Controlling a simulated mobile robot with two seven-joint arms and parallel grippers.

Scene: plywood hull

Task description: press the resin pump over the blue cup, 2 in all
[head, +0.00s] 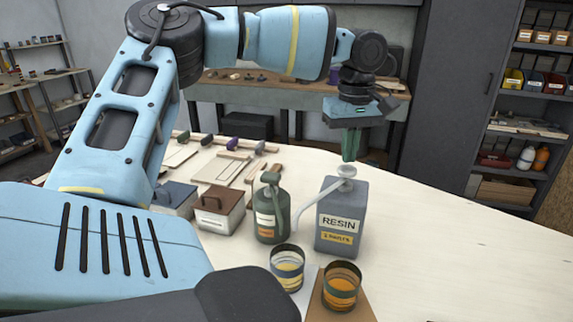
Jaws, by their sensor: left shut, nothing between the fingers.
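The grey resin jug (341,217), labelled RESIN, stands upright on the pale worktop. Its white pump head (346,171) is on top, and a pale spout slants down to the left. A clear cup with blue-grey bands (287,268), which looks like the blue cup, stands below the spout's end. It holds some pale yellow liquid. My left gripper (350,159) points down, shut and empty, directly over the pump head. Its fingertips are at or just above the head; I cannot tell whether they touch. My right gripper is not in view.
A second banded cup (342,287) with orange contents stands on a brown mat (324,312), close right of the first. The worktop (455,258) on the right is clear.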

